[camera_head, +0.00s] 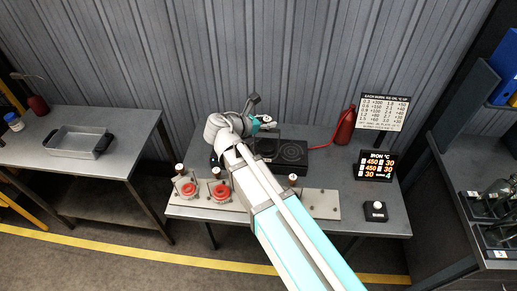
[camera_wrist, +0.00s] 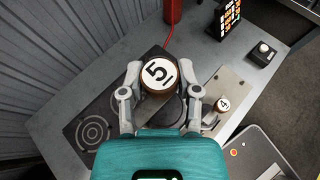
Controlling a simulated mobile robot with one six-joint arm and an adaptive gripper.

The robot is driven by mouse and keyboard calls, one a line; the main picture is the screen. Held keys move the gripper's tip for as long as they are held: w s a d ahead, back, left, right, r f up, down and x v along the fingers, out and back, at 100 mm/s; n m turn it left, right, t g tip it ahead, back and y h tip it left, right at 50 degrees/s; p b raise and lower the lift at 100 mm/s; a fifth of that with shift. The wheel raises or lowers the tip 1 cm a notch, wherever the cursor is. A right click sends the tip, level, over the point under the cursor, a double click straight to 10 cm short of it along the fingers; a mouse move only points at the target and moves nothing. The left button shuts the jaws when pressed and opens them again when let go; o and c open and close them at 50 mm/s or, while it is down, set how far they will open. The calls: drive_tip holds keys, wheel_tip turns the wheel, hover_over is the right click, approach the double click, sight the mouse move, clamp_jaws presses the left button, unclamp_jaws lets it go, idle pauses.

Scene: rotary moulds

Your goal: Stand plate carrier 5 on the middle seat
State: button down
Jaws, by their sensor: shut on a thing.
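Plate carrier 5 (camera_wrist: 159,74) shows in the wrist view as a brown, round-topped piece with a white disc marked 5. My gripper (camera_wrist: 160,82) is shut on it, one finger on each side. It is held over the black plate (camera_wrist: 70,131), and its lower part is hidden, so I cannot tell whether it touches anything. The black plate has ringed round spots; one ringed spot (camera_wrist: 93,133) is clear at lower left. In the head view my gripper (camera_head: 266,122) is over the back of the bench, by the black plate (camera_head: 311,143). Which spot is the middle seat is unclear.
A carrier marked 4 (camera_wrist: 223,104) stands on a metal plate (camera_head: 322,204) at the bench's front. Two moulds with red discs (camera_head: 189,189) (camera_head: 222,191) are at front left. A red bottle (camera_head: 345,127), display (camera_head: 376,165) and knob box (camera_head: 376,211) stand right.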

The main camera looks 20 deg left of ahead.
sight(276, 131)
drive_tip(key=shift+w+d+r, duration=0.15)
drive_tip(key=shift+d+r, duration=0.05)
drive_tip(key=shift+d, duration=0.6)
drive_tip(key=shift+w+d+r, duration=0.1)
drive_tip(key=shift+d+r, duration=0.05)
drive_tip(key=shift+d, duration=0.6)
drive_tip(key=w+a+f+b, duration=0.8)
drive_tip(key=w+f, duration=0.1)
drive_tip(key=w, duration=0.1)
drive_tip(key=shift+a+b, duration=0.35)
drive_tip(key=shift+a, duration=0.05)
drive_tip(key=shift+f, duration=0.1)
drive_tip(key=shift+w+a+f+b, duration=0.15)
drive_tip(key=shift+f+b, duration=0.85)
drive_tip(key=shift+w+a+f+b, duration=0.1)
drive_tip(key=shift+f+b, duration=0.85)
drive_tip(key=shift+b, duration=0.05)
drive_tip(key=shift+f, duration=0.1)
